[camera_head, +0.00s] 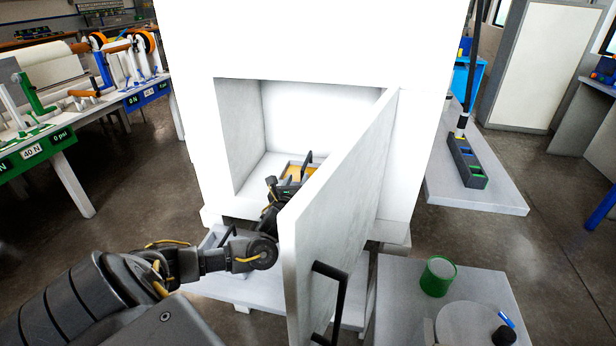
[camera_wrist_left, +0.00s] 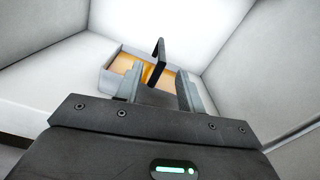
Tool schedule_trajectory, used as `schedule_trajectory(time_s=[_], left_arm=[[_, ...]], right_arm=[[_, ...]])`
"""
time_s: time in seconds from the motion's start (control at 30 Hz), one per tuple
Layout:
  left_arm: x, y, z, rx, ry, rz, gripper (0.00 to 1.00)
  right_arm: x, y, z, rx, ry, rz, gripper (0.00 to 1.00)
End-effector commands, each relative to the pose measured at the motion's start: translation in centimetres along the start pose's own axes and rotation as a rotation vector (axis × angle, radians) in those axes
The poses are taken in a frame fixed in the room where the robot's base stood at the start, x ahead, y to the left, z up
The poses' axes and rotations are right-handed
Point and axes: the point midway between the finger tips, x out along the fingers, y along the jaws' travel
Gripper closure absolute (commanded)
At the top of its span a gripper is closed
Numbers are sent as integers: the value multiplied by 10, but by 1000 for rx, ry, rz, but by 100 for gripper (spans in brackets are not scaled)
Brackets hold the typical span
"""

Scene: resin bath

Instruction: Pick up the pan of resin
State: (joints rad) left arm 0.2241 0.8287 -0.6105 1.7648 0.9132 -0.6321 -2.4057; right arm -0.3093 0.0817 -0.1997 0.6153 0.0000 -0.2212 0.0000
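The pan of resin (camera_head: 287,165) sits inside the white box-shaped chamber (camera_head: 232,140), toward the back right of its floor. It is a grey rectangular pan with amber resin and a dark upright handle; it also shows in the left wrist view (camera_wrist_left: 112,72). My left gripper (camera_head: 288,182) reaches into the chamber past the open door (camera_head: 335,185). In the left wrist view my left gripper (camera_wrist_left: 160,92) has its fingers apart, with the pan's handle (camera_wrist_left: 157,62) showing between and beyond them. Whether the fingers touch the handle cannot be told. My right gripper is out of view.
The open door, with a black handle (camera_head: 327,300), stands close to the right of my left arm. A grey tray with a dark handle (camera_head: 228,237) is below the opening.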

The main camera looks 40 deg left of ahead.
Motion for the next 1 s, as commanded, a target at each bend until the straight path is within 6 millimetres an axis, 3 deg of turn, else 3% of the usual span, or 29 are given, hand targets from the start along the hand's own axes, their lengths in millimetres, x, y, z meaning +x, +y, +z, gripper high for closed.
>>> schedule_trajectory(time_s=[0.1,0.23,0.47,1.0], left_arm=[[20,0,2,1,-4,2,61],[39,1,2,0,-3,3,61],[49,2,0,-2,0,2,61],[100,1,0,-1,-1,5,61]], right_arm=[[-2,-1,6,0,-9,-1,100],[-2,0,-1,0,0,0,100],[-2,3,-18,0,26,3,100],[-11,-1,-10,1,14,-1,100]])
